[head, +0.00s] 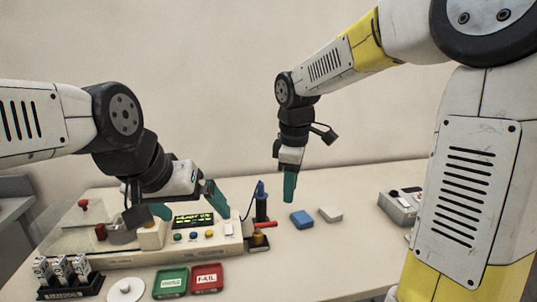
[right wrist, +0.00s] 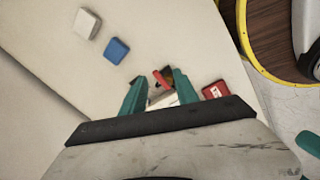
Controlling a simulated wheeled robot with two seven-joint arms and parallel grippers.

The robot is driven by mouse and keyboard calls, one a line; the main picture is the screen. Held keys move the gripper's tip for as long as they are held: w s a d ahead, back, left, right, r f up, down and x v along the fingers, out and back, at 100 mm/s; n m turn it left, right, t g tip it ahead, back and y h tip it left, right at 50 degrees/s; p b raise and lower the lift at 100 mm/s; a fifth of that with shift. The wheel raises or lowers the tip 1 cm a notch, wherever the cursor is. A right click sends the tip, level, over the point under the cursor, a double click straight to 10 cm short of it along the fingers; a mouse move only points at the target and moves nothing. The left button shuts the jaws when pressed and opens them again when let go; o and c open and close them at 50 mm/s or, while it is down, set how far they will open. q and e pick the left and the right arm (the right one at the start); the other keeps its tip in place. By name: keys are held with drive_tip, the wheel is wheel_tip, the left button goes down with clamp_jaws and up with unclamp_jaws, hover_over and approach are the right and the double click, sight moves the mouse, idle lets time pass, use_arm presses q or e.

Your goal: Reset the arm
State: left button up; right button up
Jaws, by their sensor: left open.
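My left gripper (head: 188,203) is open, its teal fingers spread over the tester box with the green display (head: 194,220). I see nothing held between them, though the wrist hides part of the box. My right gripper (head: 290,186) hangs pointing down above the table, behind and left of the blue block (head: 301,219) in the picture. It shows side-on there. In the right wrist view its teal fingers (right wrist: 160,95) are apart, with no object gripped. Both arms are bent over the table.
A grey-white block (head: 330,214) lies beside the blue block. Green (head: 171,282) and red FAIL (head: 207,278) trays lie in front of the box. A black rack (head: 68,285) holds small parts. A blue tool (head: 261,200) stands upright. A grey device (head: 402,206) is at right.

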drive_tip(key=s+d+r+m+t+y, duration=0.1)
drive_tip(key=s+d+r+m+t, duration=0.1)
drive_tip(key=s+d+m, duration=0.2)
drive_tip(key=s+d+r+m+t+y, duration=0.1)
drive_tip(key=s+d+m, duration=0.3)
drive_tip(key=s+m, duration=0.6)
drive_tip(key=shift+s+d+r+m+t, duration=0.35)
drive_tip(key=shift+s+r+t, duration=0.2)
drive_tip(key=shift+s+t, duration=0.35)
